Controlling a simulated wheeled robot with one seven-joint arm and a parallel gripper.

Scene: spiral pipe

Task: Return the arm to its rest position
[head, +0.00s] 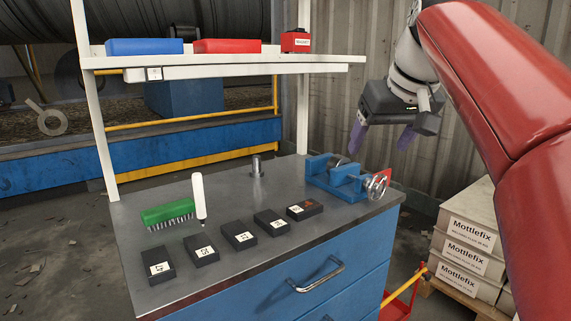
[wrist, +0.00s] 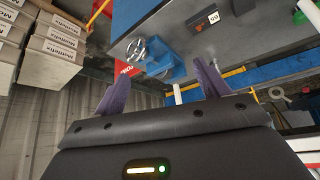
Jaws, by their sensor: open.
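My gripper (head: 381,138) hangs at the end of my red arm, above and behind the right end of the workbench (head: 138,270). Its two purple fingers are apart and nothing is between them. The fingers also show in the wrist view (wrist: 158,88), spread with empty space between. The gripper is clear of the blue vise (head: 345,184), which sits on the bench's right end.
On the bench are a green brush (head: 167,214), a white-handled tool (head: 199,196), several black labelled blocks (head: 240,236) and a metal post (head: 257,167). A shelf (head: 230,66) with blue and red bins stands above. Mottlefix boxes (head: 470,236) are stacked right. A corrugated wall (head: 350,110) is behind.

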